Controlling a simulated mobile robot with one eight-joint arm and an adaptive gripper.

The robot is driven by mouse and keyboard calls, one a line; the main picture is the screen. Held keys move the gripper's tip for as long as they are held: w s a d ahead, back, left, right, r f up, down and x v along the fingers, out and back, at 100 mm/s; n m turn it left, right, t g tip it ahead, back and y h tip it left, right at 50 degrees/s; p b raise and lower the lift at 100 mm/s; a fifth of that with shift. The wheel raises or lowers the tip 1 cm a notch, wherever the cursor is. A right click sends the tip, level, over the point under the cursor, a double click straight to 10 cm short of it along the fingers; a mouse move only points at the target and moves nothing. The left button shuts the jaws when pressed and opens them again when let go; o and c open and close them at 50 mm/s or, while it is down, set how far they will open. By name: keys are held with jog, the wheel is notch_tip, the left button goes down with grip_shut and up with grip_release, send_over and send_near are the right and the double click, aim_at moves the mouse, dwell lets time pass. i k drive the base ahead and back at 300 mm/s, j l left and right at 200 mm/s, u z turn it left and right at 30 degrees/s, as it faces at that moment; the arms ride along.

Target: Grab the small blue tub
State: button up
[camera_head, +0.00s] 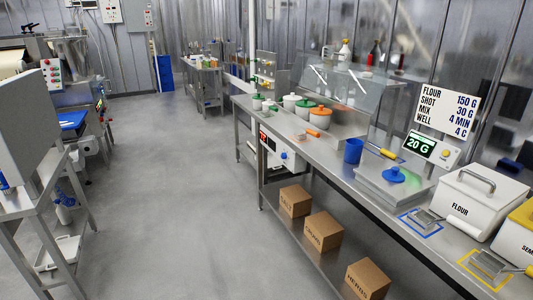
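A small blue tub (353,151) stands upright on the long steel counter (334,169), right of the middle in the head view. It looks like a plain open cup shape, and nothing covers it. A blue round piece with a raised knob (393,175) lies on the scale (392,188) to its right and nearer to me. My gripper is not in view.
A yellow-handled tool (384,152) lies right of the tub. White lidded pots (318,117) stand behind it to the left. A flour bin (480,205) and scoops are at the near right. Boxes (323,230) sit on the lower shelf. The floor (180,200) left of the counter is clear.

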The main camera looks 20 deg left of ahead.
aim_at(354, 148)
jog(key=u, duration=0.45)
jog(key=i+j+u, duration=0.15)
jog(key=i, duration=0.55)
jog(key=i+j+u, duration=0.15)
jog(key=i+j, duration=0.15)
jog(key=i, duration=0.4)
jog(key=i+j+u, duration=0.15)
jog(key=i, duration=0.55)
